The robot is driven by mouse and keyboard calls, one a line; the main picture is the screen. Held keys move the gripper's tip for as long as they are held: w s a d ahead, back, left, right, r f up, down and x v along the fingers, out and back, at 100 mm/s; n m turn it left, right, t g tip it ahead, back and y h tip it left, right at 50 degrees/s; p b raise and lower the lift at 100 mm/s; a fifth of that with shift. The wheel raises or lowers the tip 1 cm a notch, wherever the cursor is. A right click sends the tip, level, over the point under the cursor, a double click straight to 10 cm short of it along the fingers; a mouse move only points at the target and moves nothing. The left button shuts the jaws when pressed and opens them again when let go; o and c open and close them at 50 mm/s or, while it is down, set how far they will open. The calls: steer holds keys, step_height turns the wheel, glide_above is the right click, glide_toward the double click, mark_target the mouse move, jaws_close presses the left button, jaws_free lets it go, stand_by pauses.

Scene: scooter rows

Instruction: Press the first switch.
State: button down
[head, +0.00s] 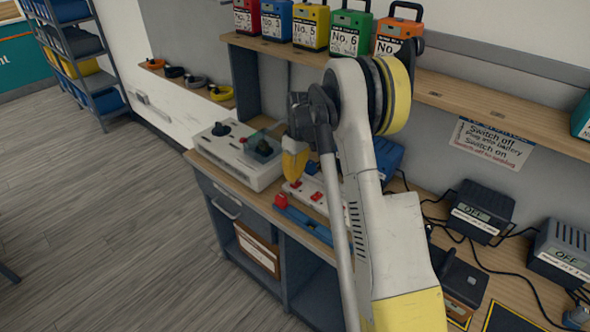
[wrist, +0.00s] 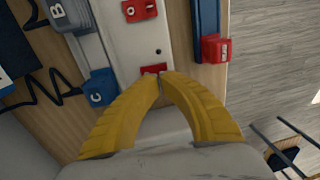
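A white power strip (head: 336,209) with red rocker switches lies on the wooden bench; my arm hides part of it. In the wrist view, one red switch (wrist: 139,10) marked O and I shows at the top of the strip (wrist: 145,45). Another red switch (wrist: 152,70) lies at my fingertips, which partly cover it. My gripper (wrist: 161,75) has yellow fingers with the tips together and nothing visible between them. In the head view my gripper (head: 294,180) points down over the strip's left end. I cannot tell whether the tips touch the switch.
A blue bar (head: 305,225) with a red end block (head: 281,200) lies along the bench's front edge. A white box (head: 235,160) with black knobs stands left. Blue plugs (wrist: 98,92) and cables lie beside the strip. Chargers (head: 480,208) reading OFF stand right.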

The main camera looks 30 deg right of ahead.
steer(key=shift+a+f, duration=0.1)
steer(key=shift+f, duration=0.5)
